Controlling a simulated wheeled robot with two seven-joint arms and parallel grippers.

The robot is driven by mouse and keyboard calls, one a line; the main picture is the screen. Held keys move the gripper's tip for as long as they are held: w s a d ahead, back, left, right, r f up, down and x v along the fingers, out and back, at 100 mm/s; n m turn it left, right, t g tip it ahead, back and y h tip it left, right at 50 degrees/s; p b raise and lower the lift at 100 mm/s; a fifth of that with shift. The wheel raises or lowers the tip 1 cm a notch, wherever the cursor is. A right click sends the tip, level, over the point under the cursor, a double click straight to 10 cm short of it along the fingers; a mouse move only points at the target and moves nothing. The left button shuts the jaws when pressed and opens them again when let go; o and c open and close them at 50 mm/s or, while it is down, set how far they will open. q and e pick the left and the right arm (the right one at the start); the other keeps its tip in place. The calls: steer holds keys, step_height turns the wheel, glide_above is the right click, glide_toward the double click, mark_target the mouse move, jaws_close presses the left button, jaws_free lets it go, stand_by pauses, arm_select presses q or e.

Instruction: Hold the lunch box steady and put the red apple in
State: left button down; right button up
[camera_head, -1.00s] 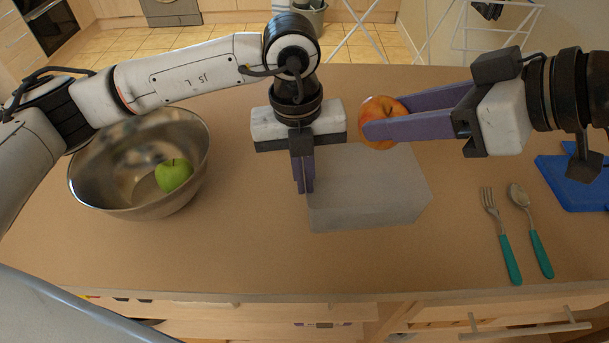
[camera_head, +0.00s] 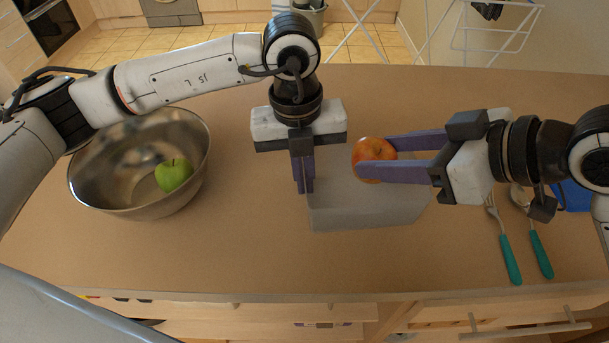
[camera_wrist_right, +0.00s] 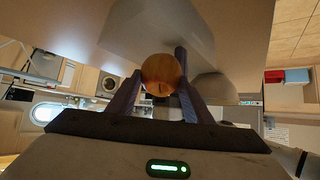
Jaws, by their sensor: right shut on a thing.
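The red apple (camera_head: 372,160), red and yellow, is between the fingertips of my right gripper (camera_head: 378,158), which is shut on it. It hangs above the lunch box (camera_head: 365,212), a pale grey box in the middle of the counter. In the right wrist view the apple (camera_wrist_right: 160,73) sits between the two purple fingers, with the grey box (camera_wrist_right: 150,30) beyond. My left gripper (camera_head: 304,187) points down at the left side of the lunch box, its fingers close together. Whether they touch the box wall is hard to see. My right gripper hides part of the box.
A steel bowl (camera_head: 105,201) with a green apple (camera_head: 173,175) stands on the left. A fork (camera_head: 508,255) and a spoon (camera_head: 540,255) with teal handles lie on the right, partly under my right arm. A blue item (camera_head: 572,197) lies behind that arm. The front counter strip is clear.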

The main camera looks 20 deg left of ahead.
steer(key=shift+f, duration=1.4)
steer(key=o, duration=1.2)
steer(key=v, duration=1.2)
arm_select(q)
steer(key=c, duration=1.9)
jaws_free()
steer(key=shift+c, duration=0.2)
